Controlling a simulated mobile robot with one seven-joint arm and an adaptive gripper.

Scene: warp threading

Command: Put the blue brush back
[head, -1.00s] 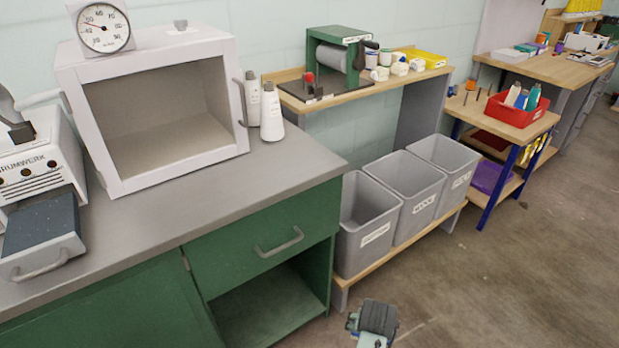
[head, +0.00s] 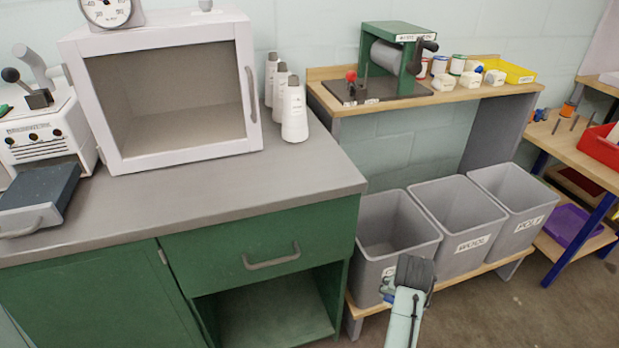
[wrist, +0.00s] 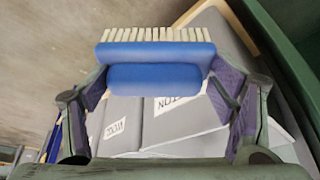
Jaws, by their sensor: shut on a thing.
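The blue brush (wrist: 154,56) shows in the wrist view, a blue block with a row of pale bristles along its upper edge. My gripper (wrist: 160,82) is shut on it, with one purple-padded finger at each end. In the head view my gripper appears as part of my arm (head: 408,300), in front of the left grey bin. The fingertips and most of the brush are hidden there.
Three grey bins (head: 460,245) stand on a low wooden shelf. A grey counter (head: 210,205) with a white box oven (head: 165,95) and white bottles (head: 293,112) is on the left. A wooden shelf (head: 335,100) holds a green roller machine (head: 395,60). A red bin (head: 603,145) sits at right.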

